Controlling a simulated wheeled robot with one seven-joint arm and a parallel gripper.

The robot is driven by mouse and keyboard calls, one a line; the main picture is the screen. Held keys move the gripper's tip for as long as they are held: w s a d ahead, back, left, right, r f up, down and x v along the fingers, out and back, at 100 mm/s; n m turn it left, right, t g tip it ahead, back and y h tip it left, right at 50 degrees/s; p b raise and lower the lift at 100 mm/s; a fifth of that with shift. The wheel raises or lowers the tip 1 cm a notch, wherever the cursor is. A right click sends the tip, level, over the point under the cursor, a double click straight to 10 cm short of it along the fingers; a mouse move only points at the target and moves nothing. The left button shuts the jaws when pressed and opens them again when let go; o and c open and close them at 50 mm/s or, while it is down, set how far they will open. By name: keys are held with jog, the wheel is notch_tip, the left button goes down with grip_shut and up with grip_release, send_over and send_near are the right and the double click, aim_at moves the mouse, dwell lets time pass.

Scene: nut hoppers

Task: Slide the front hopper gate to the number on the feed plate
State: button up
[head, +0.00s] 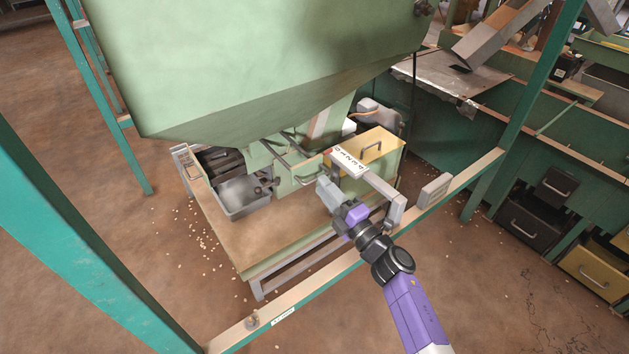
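The large pale green hopper (260,60) hangs over a low wooden-topped stand. Below its spout, a grey slide bar (378,185), which looks like the front gate, runs out to the lower right and ends in an upright handle (396,212). A white plate with dark figures (350,163) lies along the bar's inner end, with a small red mark (328,152) at its left end. The figures are too small to read. My gripper (326,190) is just left of and below the white plate, over the stand. Whether its fingers are apart or touch anything is unclear.
A yellow box with a handle (378,153) stands behind the bar. A metal tray (243,196) sits on the stand (240,250) at left. A green rail (300,291) with a small white label (283,312) crosses in front. Green posts (515,110) flank the space.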

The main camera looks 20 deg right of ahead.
jog(key=shift+b+x, duration=0.65)
jog(key=shift+x, duration=1.4)
jog(key=shift+c, duration=0.4)
grip_shut()
